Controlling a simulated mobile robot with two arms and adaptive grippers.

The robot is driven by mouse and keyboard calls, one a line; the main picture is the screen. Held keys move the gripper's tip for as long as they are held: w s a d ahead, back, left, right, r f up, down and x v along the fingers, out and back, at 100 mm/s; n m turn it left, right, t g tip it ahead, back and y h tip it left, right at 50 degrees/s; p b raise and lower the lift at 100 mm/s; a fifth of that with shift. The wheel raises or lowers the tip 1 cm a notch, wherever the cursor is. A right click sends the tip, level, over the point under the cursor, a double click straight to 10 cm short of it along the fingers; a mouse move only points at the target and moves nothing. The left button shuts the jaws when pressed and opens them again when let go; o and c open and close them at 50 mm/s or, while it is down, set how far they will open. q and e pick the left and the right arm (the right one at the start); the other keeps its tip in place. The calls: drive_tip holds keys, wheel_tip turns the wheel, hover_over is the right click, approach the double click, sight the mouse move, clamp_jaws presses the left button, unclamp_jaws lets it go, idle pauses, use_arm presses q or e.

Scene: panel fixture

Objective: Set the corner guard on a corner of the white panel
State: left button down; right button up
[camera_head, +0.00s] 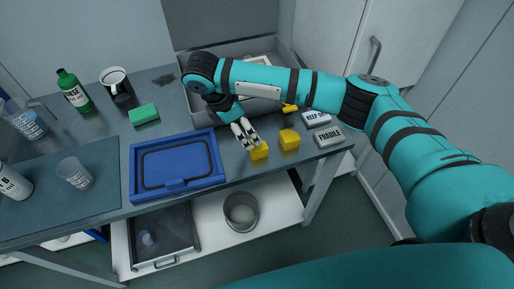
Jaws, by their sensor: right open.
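Two small yellow blocky pieces, which look like corner guards, lie on the table near its front edge: a left one (259,151) and a right one (289,139). My right gripper (249,140) reaches down from behind the left piece, its fingers open and its tips at or just above that piece; I cannot tell whether they touch. Another yellow piece (290,107) shows behind them, beside the grey tray. The white panel appears to lie in that tray, mostly hidden behind my right arm. My left gripper is not in view.
A blue tray (136,178) lies left of my gripper. A green sponge (144,115), green bottle (74,91), mug (115,82) and clear cup (74,173) stand farther left. A "FRAGILE" block (328,136) and a "KEEP DRY" block (316,118) are at the right edge.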

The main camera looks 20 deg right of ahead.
sight(255, 145)
drive_tip(key=x, duration=0.2)
drive_tip(key=shift+d+f, duration=0.15)
drive_tip(key=shift+f, duration=0.2)
drive_tip(key=x, duration=0.2)
drive_tip(key=s+p+x, duration=0.1)
drive_tip(key=x, duration=0.1)
drive_tip(key=shift+f, duration=0.1)
drive_tip(key=shift+w+f, duration=0.1)
drive_tip(key=shift+f, duration=0.5)
drive_tip(key=c, duration=1)
